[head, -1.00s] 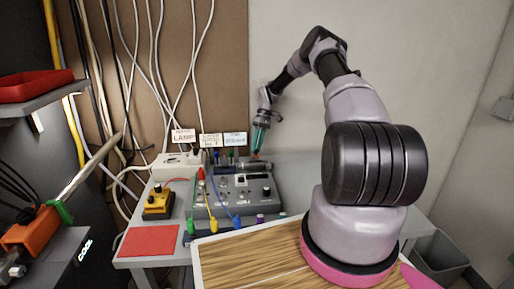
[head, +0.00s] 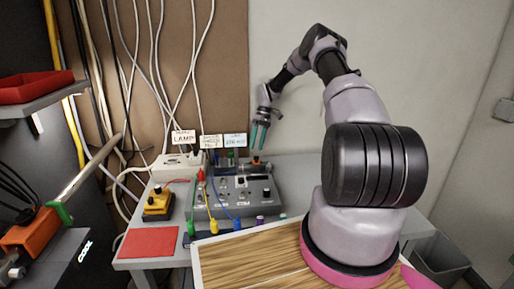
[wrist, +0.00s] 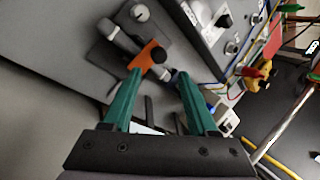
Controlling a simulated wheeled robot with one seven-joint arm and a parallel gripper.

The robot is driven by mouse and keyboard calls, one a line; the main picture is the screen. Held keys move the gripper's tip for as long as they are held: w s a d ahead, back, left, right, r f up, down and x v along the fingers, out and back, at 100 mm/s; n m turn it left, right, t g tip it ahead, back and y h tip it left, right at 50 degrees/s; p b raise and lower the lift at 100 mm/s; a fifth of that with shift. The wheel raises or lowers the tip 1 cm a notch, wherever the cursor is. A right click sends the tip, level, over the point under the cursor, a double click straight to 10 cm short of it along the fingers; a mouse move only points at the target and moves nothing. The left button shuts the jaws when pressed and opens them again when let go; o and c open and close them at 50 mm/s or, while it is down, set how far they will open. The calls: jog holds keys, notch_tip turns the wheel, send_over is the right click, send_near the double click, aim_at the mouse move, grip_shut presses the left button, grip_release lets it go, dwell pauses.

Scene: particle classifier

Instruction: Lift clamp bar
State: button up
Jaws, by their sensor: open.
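The clamp bar appears to be the orange piece (wrist: 148,58) across a grey tube in the wrist view; I cannot tell the bar's full extent. A small orange spot shows in the head view (head: 257,163) at the back of the grey device. My gripper (wrist: 160,76) has two green fingers, open, with a gap between them. The orange piece lies ahead of the fingertips, nearer the left one. In the head view my gripper (head: 258,148) points down just above the orange spot. Whether a finger touches it cannot be told.
The grey control box (head: 240,195) with knobs and coloured plugs stands in front of the clamp. White label cards (head: 210,140) stand left of my gripper. A yellow box (head: 157,203) and a red mat (head: 149,241) lie further left. The table right of the clamp looks clear.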

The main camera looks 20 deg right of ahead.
notch_tip(320, 180, up, 8)
jog(key=shift+r, duration=0.2)
dwell(0.4)
